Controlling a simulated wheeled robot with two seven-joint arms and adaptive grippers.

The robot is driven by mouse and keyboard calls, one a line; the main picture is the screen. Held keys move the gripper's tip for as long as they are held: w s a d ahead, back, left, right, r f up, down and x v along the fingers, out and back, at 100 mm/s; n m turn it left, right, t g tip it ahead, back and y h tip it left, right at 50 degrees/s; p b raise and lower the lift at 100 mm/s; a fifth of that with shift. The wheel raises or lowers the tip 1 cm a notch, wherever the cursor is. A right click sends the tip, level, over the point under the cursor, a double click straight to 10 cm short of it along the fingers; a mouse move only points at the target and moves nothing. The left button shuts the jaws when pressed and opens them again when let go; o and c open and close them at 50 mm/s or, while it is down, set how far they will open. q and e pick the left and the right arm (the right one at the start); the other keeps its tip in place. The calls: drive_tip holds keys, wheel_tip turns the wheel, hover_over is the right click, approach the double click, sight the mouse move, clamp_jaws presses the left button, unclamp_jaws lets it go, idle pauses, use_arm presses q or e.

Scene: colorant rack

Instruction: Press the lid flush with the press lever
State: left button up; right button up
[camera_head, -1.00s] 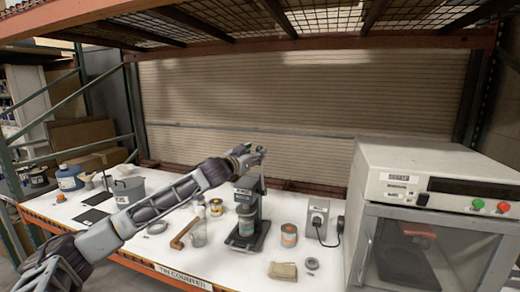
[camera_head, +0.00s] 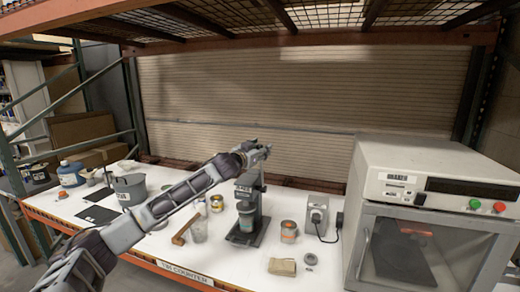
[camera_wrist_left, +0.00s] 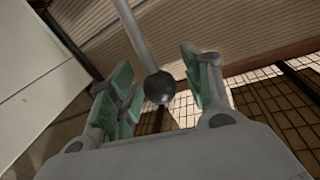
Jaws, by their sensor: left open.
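The press (camera_head: 253,208) stands on the counter in the middle of the head view, with a can (camera_head: 246,217) on its base under the press head. My left gripper (camera_head: 262,150) is above the press, at the top end of my arm. In the left wrist view the lever's black ball knob (camera_wrist_left: 160,88), on a pale rod, lies between the two open fingers of my left gripper (camera_wrist_left: 160,92). I cannot tell whether a finger touches the knob. The lid on the can is too small to make out. My right gripper is not in view.
A second can (camera_head: 289,232), a grey box with a cord (camera_head: 316,213) and a tan block (camera_head: 282,267) are right of the press. A mallet (camera_head: 185,230) and a clear jar (camera_head: 199,229) are left of it. The shaker machine (camera_head: 430,215) fills the right side.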

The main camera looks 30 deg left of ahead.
use_arm(q)
clamp_jaws()
idle(0.6)
